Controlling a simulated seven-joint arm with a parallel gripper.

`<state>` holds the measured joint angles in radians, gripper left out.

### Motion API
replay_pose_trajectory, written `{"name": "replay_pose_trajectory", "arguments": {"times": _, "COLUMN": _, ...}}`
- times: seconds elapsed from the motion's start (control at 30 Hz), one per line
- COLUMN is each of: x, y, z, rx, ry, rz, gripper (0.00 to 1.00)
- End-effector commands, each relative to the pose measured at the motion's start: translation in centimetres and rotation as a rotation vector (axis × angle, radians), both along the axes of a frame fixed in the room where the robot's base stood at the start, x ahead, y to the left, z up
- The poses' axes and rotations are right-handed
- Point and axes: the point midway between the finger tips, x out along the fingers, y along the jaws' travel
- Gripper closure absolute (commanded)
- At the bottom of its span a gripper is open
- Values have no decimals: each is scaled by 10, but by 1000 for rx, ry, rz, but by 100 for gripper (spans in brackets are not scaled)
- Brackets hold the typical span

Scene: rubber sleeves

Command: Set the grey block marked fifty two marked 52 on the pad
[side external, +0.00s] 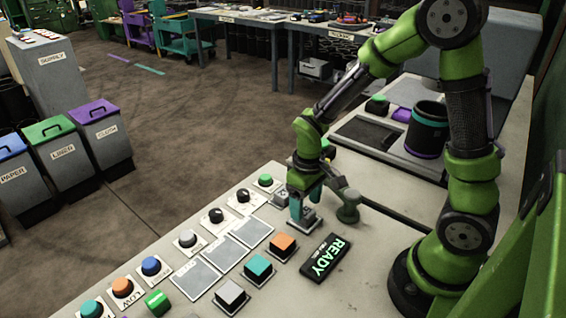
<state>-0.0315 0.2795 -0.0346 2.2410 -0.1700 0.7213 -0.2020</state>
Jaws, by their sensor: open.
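My gripper (304,211) points down, its teal fingers low over a small grey block (309,224) at the far end of a row of blocks on the bench. The fingers partly cover this block, and whether they touch it cannot be told. Another grey block (231,294) sits at the near end of the row. No 52 can be read on either. Three flat grey pads (226,252) lie side by side left of the row, with nothing on them. Which pad is meant cannot be told.
A teal block (258,268) and an orange block (284,246) stand between the grey ones. A READY sign (324,258) lies to the right. A grey-green post (348,207) stands close right of my gripper. Several knobs and buttons (187,239) line the bench's left side.

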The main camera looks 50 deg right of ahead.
Motion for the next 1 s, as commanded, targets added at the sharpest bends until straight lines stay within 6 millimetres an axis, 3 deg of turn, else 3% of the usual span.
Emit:
{"name": "replay_pose_trajectory", "arguments": {"times": 0.3, "x": 1, "y": 0, "z": 70, "rx": 0, "ry": -6, "rz": -1, "gripper": 33}}
{"name": "replay_pose_trajectory", "arguments": {"times": 0.63, "x": -3, "y": 2, "z": 107, "rx": 10, "ry": -31, "rz": -16, "gripper": 33}}
{"name": "replay_pose_trajectory", "arguments": {"times": 0.77, "x": -16, "y": 8, "z": 133, "rx": 50, "ry": -141, "rz": -77, "gripper": 33}}
{"name": "replay_pose_trajectory", "arguments": {"times": 1.0, "x": -54, "y": 24, "z": 183, "rx": 183, "ry": -420, "rz": -240, "gripper": 33}}
